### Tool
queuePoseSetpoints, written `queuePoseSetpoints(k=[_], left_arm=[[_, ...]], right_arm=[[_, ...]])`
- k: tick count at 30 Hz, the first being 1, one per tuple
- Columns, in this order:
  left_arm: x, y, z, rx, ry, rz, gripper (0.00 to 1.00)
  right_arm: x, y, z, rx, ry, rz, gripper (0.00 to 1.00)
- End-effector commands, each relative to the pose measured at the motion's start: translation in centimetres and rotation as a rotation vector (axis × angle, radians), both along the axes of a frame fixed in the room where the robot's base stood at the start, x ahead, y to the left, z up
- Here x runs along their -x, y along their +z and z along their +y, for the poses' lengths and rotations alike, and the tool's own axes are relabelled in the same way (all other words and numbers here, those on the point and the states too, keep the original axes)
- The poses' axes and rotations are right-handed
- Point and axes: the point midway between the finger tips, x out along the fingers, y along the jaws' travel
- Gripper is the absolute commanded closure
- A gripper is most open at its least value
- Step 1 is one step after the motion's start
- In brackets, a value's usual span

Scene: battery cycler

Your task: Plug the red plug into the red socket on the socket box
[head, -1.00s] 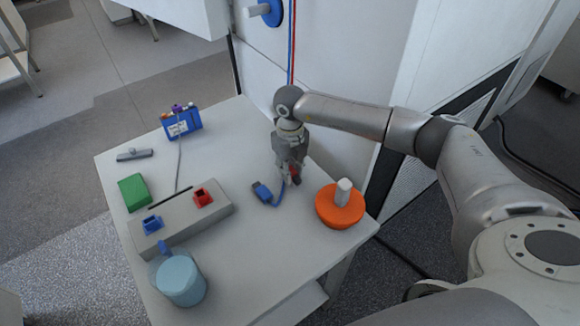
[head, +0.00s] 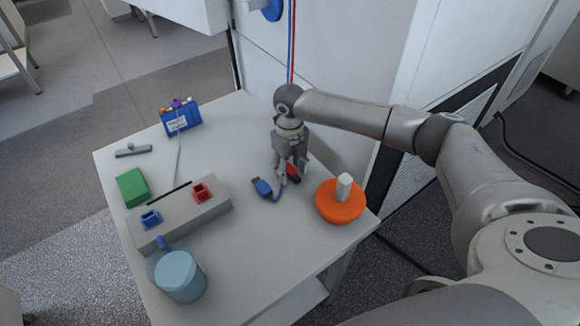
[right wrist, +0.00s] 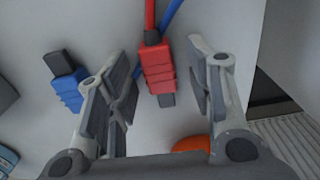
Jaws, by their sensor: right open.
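The red plug (head: 293,172) lies on the table at my right gripper (head: 287,176), partly hidden by it in the head view. In the right wrist view the red plug (right wrist: 157,66) lies between the two spread fingers of my right gripper (right wrist: 158,58), with a gap on each side. The gripper is open and holds nothing. The grey socket box (head: 182,223) stands at the table's left front, with the red socket (head: 202,193) and the blue socket (head: 151,219) on top. Both look empty. My left gripper is not in view.
A blue plug (head: 262,187) lies just left of the red plug. An orange round base with a white knob (head: 340,207) stands close on the right. A light-blue mug (head: 180,277), a green block (head: 133,187) and a blue box (head: 181,121) are around the socket box.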

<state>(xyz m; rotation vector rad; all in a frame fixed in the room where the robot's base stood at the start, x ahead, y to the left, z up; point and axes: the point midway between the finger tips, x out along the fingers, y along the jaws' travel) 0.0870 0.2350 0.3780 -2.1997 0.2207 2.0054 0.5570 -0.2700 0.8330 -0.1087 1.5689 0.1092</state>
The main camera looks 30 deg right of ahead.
Motion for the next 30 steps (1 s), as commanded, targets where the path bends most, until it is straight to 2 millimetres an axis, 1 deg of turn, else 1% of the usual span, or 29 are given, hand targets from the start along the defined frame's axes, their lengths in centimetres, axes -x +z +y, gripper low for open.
queuePoseSetpoints(k=[2, 5, 8, 15, 19, 21, 24, 30], left_arm=[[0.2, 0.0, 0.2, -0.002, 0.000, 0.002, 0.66], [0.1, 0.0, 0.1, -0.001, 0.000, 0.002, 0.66], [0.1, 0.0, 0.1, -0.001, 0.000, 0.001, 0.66], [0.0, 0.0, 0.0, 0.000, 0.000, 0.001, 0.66], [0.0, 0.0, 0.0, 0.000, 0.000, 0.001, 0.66], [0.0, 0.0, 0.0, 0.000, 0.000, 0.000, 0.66], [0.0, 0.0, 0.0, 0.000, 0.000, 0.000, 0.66], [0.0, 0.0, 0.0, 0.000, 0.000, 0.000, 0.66]], right_arm=[[0.0, 0.2, 0.0, 0.000, 0.000, -0.001, 0.52], [-0.1, 1.2, 0.0, 0.000, 0.000, -0.003, 0.52], [-0.1, 3.0, 0.0, -0.001, 0.001, -0.005, 0.52], [-0.1, 8.2, 0.0, -0.001, 0.000, -0.005, 0.52], [-0.1, 10.3, 0.0, 0.000, 0.000, -0.002, 0.52], [-0.1, 11.1, 0.0, 0.000, 0.000, -0.003, 0.52], [0.0, 11.7, 0.0, 0.000, 0.000, 0.000, 0.52], [0.0, 12.1, 0.1, -0.008, -0.001, 0.000, 0.52]])
